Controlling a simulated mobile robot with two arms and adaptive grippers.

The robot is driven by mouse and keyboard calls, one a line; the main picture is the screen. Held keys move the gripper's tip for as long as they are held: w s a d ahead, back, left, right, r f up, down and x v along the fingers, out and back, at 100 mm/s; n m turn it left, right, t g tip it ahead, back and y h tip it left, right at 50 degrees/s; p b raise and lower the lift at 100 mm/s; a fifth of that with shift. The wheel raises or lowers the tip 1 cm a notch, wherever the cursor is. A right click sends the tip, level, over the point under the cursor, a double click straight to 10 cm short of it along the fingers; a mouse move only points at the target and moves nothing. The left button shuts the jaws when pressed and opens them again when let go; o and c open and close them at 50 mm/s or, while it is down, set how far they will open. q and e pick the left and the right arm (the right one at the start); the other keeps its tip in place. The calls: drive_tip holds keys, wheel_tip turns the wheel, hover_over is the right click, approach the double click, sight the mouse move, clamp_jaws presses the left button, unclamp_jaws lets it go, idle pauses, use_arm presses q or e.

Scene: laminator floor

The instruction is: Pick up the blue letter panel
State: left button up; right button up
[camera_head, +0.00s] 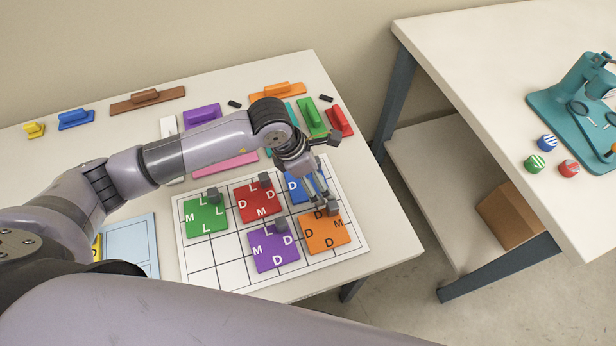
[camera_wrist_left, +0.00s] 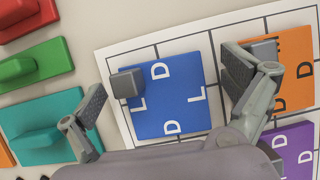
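The blue letter panel (camera_wrist_left: 172,112) lies flat on the white grid sheet (camera_head: 350,247), with white letters and a grey cube knob (camera_wrist_left: 127,84) near one corner. In the head view the blue panel (camera_head: 294,190) is partly hidden by my left gripper (camera_head: 322,172). The left wrist view shows the left gripper (camera_wrist_left: 168,98) open and empty above the panel, one finger on each side of it. The right-hand finger overlaps the orange panel (camera_wrist_left: 290,68) in that view. My right gripper is not in view.
Green (camera_head: 207,214), red (camera_head: 258,200) and purple (camera_head: 273,249) letter panels lie on the grid close by. Several coloured handled blocks line the table's back. A light blue sheet (camera_head: 130,240) lies left of the grid. A second table (camera_head: 470,60) stands to the right.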

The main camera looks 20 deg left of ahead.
use_arm(q)
drive_tip(key=c, duration=1.6)
drive_tip(key=shift+o, duration=0.2)
drive_tip(key=shift+r, duration=0.1)
